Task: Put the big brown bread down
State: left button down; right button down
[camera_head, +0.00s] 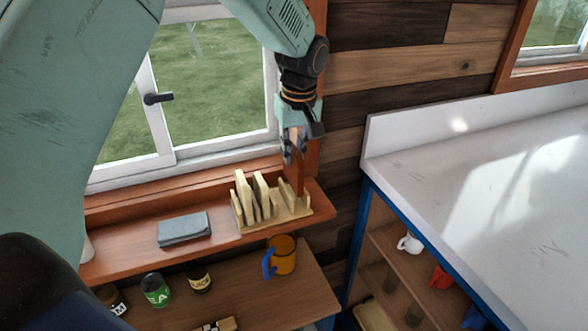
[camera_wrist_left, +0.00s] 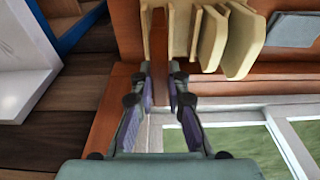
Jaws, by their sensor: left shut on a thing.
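My left gripper (camera_head: 295,146) points down over the right part of a pale wooden rack (camera_head: 283,218). It is shut on a thin, upright reddish-brown slab (camera_head: 300,181), which looks more like a board than a loaf. The slab shows edge-on between the fingers (camera_wrist_left: 165,92) in the left wrist view (camera_wrist_left: 184,92). Its lower end is among the rack's right-hand dividers; whether it touches the rack's base I cannot tell. Pale boards (camera_head: 244,193) stand in the rack's left part. My right gripper is not in view.
An orange mug (camera_head: 281,256) and jars (camera_head: 156,290) are on the lower shelf. The window (camera_head: 215,85) is close behind. A white counter (camera_head: 480,180) lies right.

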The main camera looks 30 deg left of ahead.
aim_at(294, 167)
pick_arm(q)
jog(key=shift+w+f, duration=0.15)
jog(key=shift+f, duration=2.15)
jog(key=shift+f, duration=0.15)
jog(key=shift+f, duration=0.15)
jog(key=c, duration=1.4)
grip_release()
jog(key=shift+w+a, duration=0.1)
jog(key=shift+o, duration=0.3)
jog(key=shift+r, duration=0.2)
